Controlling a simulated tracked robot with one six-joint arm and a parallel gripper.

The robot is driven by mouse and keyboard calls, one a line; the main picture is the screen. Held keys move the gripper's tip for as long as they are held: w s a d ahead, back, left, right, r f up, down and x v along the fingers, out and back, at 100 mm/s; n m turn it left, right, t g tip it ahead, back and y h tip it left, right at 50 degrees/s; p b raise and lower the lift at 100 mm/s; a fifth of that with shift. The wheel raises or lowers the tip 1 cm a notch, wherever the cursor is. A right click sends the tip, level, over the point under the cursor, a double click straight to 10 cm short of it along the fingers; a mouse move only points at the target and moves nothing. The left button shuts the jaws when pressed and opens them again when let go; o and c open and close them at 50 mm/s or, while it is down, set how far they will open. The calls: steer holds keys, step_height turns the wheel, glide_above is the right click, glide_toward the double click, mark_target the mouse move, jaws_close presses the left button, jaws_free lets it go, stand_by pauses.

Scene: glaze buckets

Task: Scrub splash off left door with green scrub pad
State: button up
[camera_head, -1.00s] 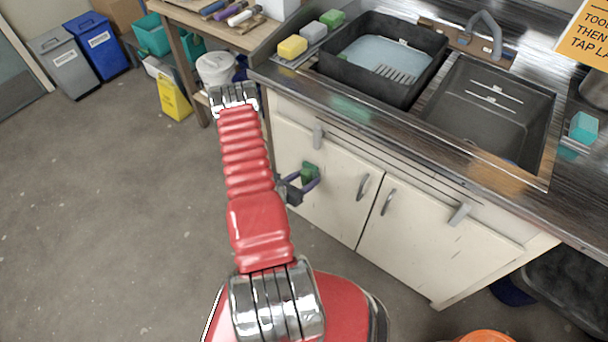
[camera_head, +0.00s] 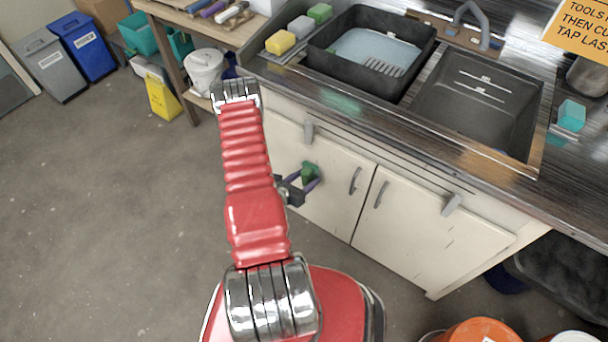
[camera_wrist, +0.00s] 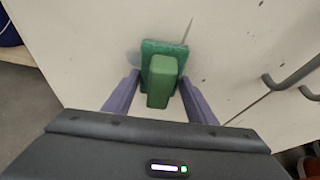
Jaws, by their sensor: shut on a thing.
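The green scrub pad (camera_wrist: 160,80) is in my gripper, its block-shaped grip between the two purple fingers. Its flat face lies against or very close to the left door; I cannot tell whether it touches. In the head view the pad (camera_head: 311,171) shows at the end of my gripper (camera_head: 303,184), in front of the cream left door (camera_head: 335,203). A faint grey patch, apparently the splash (camera_wrist: 132,59), shows at the pad's left edge in the wrist view. The pad hides whatever is behind it.
Door handles (camera_head: 355,180) stick out to the right of the pad. The counter with black basin (camera_head: 320,58) overhangs the doors. An orange bucket (camera_head: 478,331) stands at the lower right.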

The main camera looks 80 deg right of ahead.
steer(key=shift+s+a, duration=0.2)
steer(key=shift+s, duration=0.5)
steer(key=shift+w, duration=0.1)
steer(key=shift+w+d, duration=0.25)
steer(key=shift+w, duration=0.35)
steer(key=shift+w+d, duration=0.3)
steer(key=shift+w, duration=0.2)
steer(key=shift+w+d, duration=0.3)
steer(key=shift+w, duration=0.2)
steer(key=shift+r, duration=0.1)
steer(key=shift+w+d, duration=0.3)
steer(key=shift+w, duration=0.55)
steer(key=shift+w+d, duration=0.3)
steer(key=shift+w, duration=0.55)
steer(key=shift+a, duration=0.1)
steer(key=shift+w+a, duration=0.4)
steer(key=shift+a, duration=0.5)
steer(key=shift+w+a, duration=0.35)
steer(key=shift+a, duration=0.6)
steer(key=shift+w+a, duration=0.4)
steer(key=shift+a, duration=0.5)
